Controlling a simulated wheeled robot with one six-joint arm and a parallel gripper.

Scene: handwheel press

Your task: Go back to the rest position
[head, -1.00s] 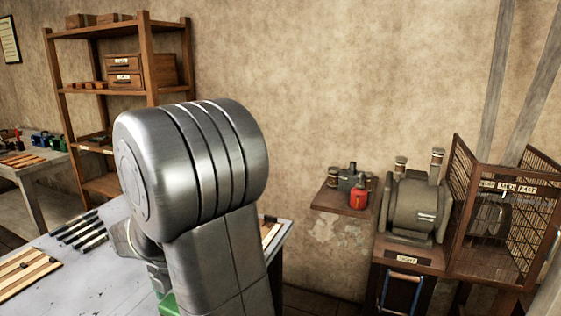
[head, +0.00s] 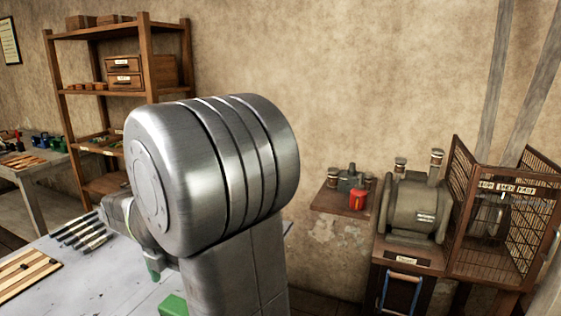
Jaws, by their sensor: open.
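My arm's large metal joint fills the middle of the head view, above the grey workbench (head: 60,275). Part of a further grey link shows past its left side. My gripper is hidden behind my arm. A small grey-green piece (head: 152,269) shows under the link, and I cannot tell what it belongs to. Nothing held can be seen.
Several dark rods (head: 80,232) and a striped wooden board (head: 27,272) lie on the bench. A green block (head: 173,305) shows low beside my arm. A wooden shelf (head: 117,90) stands behind.

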